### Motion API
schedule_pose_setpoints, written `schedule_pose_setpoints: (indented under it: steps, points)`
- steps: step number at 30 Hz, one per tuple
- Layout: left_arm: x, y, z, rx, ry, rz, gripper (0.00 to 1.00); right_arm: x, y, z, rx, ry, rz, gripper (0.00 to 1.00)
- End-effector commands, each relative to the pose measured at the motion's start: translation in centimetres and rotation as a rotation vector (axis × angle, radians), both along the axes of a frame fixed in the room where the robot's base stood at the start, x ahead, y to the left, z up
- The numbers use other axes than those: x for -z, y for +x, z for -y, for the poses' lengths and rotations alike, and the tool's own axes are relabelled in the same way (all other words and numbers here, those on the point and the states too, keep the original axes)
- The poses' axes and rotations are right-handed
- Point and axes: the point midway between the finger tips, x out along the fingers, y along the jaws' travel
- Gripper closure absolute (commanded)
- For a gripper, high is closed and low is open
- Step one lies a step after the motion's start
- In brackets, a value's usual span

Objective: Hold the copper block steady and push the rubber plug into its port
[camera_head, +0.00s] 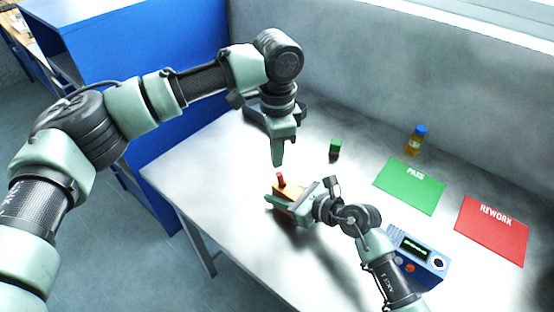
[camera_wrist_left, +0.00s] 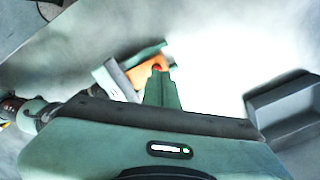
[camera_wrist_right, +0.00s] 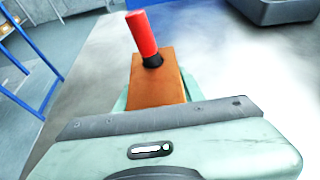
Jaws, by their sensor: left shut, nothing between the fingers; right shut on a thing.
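In the right wrist view the block (camera_wrist_right: 157,85) points away from the gripper. The red rubber plug (camera_wrist_right: 142,34) stands in a black port (camera_wrist_right: 153,61) on the block's top, with most of its length showing and leaning slightly left. My left gripper (camera_head: 278,163) is shut and empty, fingers pointing down just above the plug (camera_head: 281,179). In the left wrist view the fingertips (camera_wrist_left: 158,72) partly hide the plug and block; whether they touch the plug I cannot tell.
A dark grey tray (camera_wrist_left: 290,105) lies behind the left gripper.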

Motion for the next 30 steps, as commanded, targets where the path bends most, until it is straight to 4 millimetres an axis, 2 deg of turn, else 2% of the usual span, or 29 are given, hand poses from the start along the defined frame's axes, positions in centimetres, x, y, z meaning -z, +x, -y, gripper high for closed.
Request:
schedule_pose_setpoints:
  steps: [12,18,20,24,30]
  points:
    - [-8.2,0.1,0.1,0.001,-0.002,0.001,1.00,-0.1,0.1,0.0,0.002,0.000,0.001,1.00]
    - [-10.4,0.1,0.1,0.000,0.000,-0.001,1.00,-0.1,0.1,0.0,0.002,0.000,0.001,1.00]
    - [-10.7,0.1,0.0,0.000,0.001,-0.001,1.00,-0.1,0.1,0.0,0.002,0.000,0.001,1.00]
    - [-10.1,0.0,0.2,0.047,0.000,0.002,0.61,-0.1,0.1,0.1,0.002,0.000,0.001,1.00]
    - [-7.0,-0.2,0.8,0.297,-0.001,0.036,0.60,-0.1,0.1,0.0,0.002,0.000,0.001,1.00]
